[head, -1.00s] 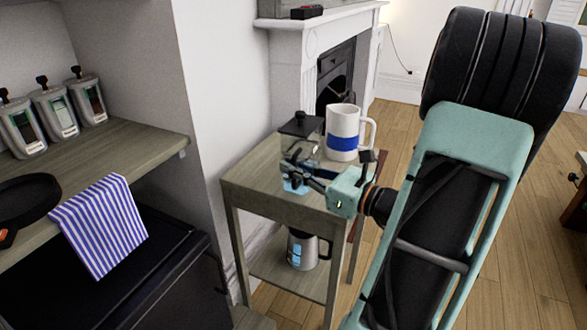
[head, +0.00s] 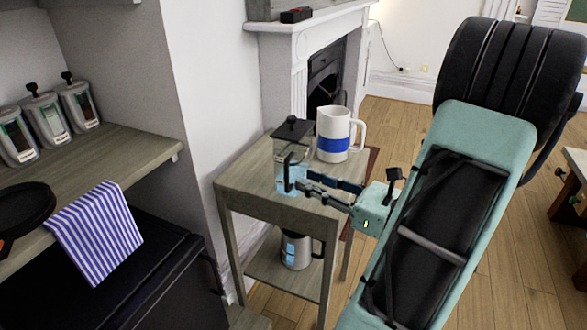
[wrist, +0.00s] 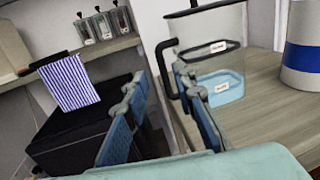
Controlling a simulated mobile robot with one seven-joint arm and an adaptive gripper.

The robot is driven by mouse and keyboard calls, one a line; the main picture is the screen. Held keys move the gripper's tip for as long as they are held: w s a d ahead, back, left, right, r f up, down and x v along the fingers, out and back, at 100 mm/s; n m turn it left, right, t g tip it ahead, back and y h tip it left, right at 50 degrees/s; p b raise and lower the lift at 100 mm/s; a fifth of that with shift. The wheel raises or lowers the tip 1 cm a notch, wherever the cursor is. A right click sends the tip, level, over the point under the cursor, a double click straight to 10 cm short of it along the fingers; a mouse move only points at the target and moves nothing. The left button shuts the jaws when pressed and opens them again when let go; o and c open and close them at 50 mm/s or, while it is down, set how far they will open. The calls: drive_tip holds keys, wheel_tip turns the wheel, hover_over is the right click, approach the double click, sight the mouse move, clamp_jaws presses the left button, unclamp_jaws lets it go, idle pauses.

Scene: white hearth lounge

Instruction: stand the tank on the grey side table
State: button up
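The tank (head: 293,152) is a clear box with a black lid, a black side handle and blue liquid at the bottom. It stands upright on the grey side table (head: 245,183), and its base also shows flat on the tabletop in the wrist view (wrist: 222,62). My gripper (head: 303,180) is at the tank's near right side in the head view. In the wrist view its two fingers (wrist: 160,100) are spread apart, with the tank's black handle close by the right finger. I cannot tell whether that finger touches the handle.
A white jug (head: 334,128) with a blue band stands behind the tank on the tabletop. A steel pot (head: 297,250) sits on the lower shelf. At left, a counter (head: 110,150) holds several dispensers (head: 47,120), with a striped towel (head: 95,230) at its edge.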

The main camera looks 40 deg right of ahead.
drive_tip(key=shift+p+v, duration=0.4)
drive_tip(key=shift+v, duration=1.9)
